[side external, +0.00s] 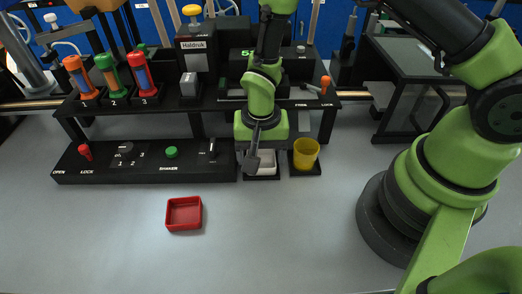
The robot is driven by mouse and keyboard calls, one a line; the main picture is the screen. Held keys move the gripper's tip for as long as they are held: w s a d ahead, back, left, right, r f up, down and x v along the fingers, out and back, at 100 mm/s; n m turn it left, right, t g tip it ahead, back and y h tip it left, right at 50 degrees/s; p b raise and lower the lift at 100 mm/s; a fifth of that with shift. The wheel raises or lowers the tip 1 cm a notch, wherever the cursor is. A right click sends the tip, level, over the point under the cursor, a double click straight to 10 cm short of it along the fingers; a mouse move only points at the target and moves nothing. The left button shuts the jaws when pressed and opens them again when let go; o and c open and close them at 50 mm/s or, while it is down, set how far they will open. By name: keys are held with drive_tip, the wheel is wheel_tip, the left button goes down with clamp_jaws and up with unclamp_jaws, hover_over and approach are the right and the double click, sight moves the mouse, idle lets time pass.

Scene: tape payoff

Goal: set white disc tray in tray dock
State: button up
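The white disc tray (266,159) is at the right end of the black control panel. It appears to be in or just above a black dock (262,178), whose front edge shows below it. My gripper (251,162) points down at the tray's left side, with its fingers overlapping the tray in the picture. The fingers hide the tray's left part. I cannot tell whether they grip its wall, or whether the tray rests fully on the dock.
A yellow cup (306,153) stands on a black pad just right of the tray. A red square tray (184,213) lies on the grey table in front. A black rack (160,103) with coloured cylinders stands behind the panel (140,175). The front table is mostly clear.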

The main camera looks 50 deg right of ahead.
drive_tip(key=s+d+r+n+t+y, duration=0.1)
drive_tip(key=s+d+r+t, duration=0.1)
drive_tip(key=r, duration=1)
drive_tip(key=s+d+r+n+t, duration=0.1)
drive_tip(key=s+r, duration=0.1)
drive_tip(key=r, duration=1)
drive_tip(key=s+d+r+n+t+y, duration=0.1)
drive_tip(key=s+d+r+n+t, duration=0.1)
drive_tip(key=s+r, duration=0.4)
drive_tip(key=s+n+t, duration=0.1)
drive_tip(key=s+t, duration=0.1)
drive_tip(key=s, duration=0.2)
idle(0.7)
